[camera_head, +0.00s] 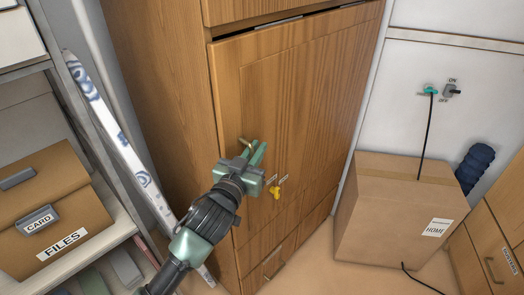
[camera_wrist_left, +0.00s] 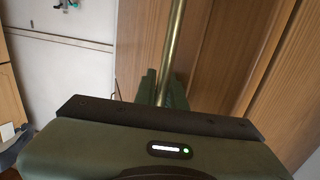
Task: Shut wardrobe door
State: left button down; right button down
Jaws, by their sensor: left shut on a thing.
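The wooden wardrobe (camera_head: 160,75) stands in the middle of the head view. Its door (camera_head: 310,95) is at or near its frame, with a dark gap along its top edge; I cannot tell if it is fully shut. My left gripper (camera_head: 254,152) is at the door's left side, shut on the brass door handle (camera_head: 246,143). In the wrist view the handle (camera_wrist_left: 175,45) is a brass bar running up from between the fingers of the left gripper (camera_wrist_left: 160,88). A yellow key (camera_head: 274,191) shows on the door below the gripper. My right gripper is not in view.
A cardboard box (camera_head: 385,215) stands on the floor right of the wardrobe, with a black cord running down to it. A shelf with a brown file box (camera_head: 50,215) is at the left. A white patterned board (camera_head: 120,145) leans between shelf and wardrobe.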

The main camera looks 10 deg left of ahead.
pick_arm(q)
jog(key=c, duration=1.8)
grip_release()
jog(key=shift+w+a+r, duration=0.1)
jog(key=shift+a, duration=0.15)
jog(key=s, duration=0.2)
jog(key=s+b, duration=0.1)
jog(key=s, duration=0.2)
jog(key=s+a+b, duration=0.1)
jog(key=s, duration=0.1)
jog(key=shift+s+a, duration=0.1)
jog(key=shift+s, duration=0.3)
